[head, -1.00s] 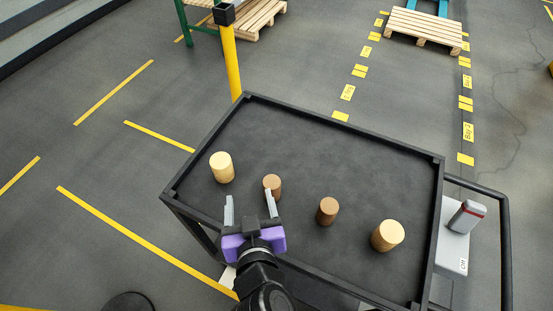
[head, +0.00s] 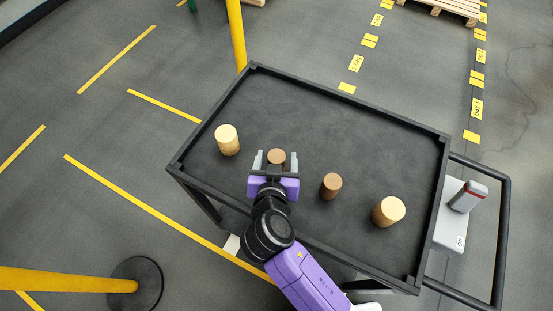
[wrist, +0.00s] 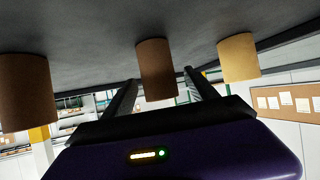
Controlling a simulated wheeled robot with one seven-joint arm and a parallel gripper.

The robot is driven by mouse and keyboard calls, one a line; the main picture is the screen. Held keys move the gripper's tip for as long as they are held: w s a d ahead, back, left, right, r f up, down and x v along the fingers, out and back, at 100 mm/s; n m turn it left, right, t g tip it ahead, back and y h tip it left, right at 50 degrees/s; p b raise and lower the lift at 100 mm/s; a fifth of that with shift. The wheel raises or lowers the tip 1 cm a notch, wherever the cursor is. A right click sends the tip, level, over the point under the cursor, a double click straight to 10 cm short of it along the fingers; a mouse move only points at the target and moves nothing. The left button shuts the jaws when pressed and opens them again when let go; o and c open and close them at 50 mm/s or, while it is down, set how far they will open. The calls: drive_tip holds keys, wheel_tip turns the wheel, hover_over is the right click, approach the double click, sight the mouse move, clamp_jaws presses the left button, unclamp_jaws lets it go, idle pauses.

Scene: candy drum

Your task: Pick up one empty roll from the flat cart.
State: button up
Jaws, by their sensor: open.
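The flat cart (head: 330,115) has a dark top with a raised rim. The wrist view, which looks upside down, shows this brown roll (wrist: 156,68) in line with the gap between the fingers. I cannot tell how deep it sits between them. The other brown roll (head: 331,185) stands to the right. Whether the rolls are hollow is not clear.
One cream roll (head: 227,140) stands left of my gripper, another (head: 388,211) near the cart's right front. A grey device (head: 457,215) is at the cart's handle (head: 503,235). A yellow post (head: 237,35) stands behind the cart. The back of the cart top is clear.

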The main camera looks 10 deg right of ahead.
drive_tip(key=shift+w+f, duration=0.1)
drive_tip(key=c, duration=1.5)
drive_tip(key=shift+o, duration=0.2)
